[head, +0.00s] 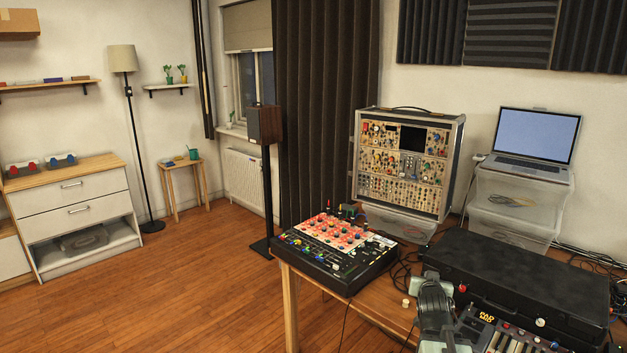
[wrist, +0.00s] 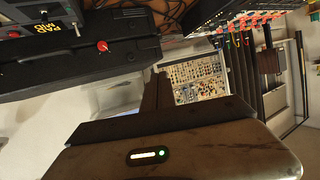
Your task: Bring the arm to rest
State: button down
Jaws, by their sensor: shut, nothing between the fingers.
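My gripper (wrist: 158,82) shows in the wrist view, its dark fingers together and empty. The wrist view is turned over, with the modular synth case (wrist: 195,78) behind the fingers and the black case (wrist: 85,66) at upper left. In the head view part of my arm stands at the bottom, right of centre, in front of the wooden table (head: 385,312). The fingers cannot be made out there. Nothing visibly touches the fingers.
A mixer-like panel with red pads (head: 335,245) sits on the table's left end. A long black case (head: 520,280) and a small keyboard (head: 500,338) lie close right of my arm. Cables (head: 402,272) run behind it. A small pale knob (head: 406,302) lies left of it. Open floor lies left.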

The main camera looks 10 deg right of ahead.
jog(key=a+f+n+g+y+p, duration=0.2)
jog(key=a+f+g+y, duration=0.1)
jog(key=a, duration=1.3)
jog(key=s+a+f+n+g+y+p, duration=0.1)
jog(key=s+a+f+g, duration=0.15)
jog(key=a, duration=0.25)
jog(key=s+a+f+n+g+y+p, duration=0.1)
jog(key=s+a+f+g, duration=0.1)
jog(key=s+a+f, duration=0.3)
jog(key=s+a+n+g+y, duration=0.1)
jog(key=s+g, duration=0.4)
jog(key=s, duration=0.4)
jog(key=shift+s+a+f+n+b, duration=0.25)
jog(key=shift+s+n+b, duration=0.05)
jog(key=shift+s+b, duration=0.05)
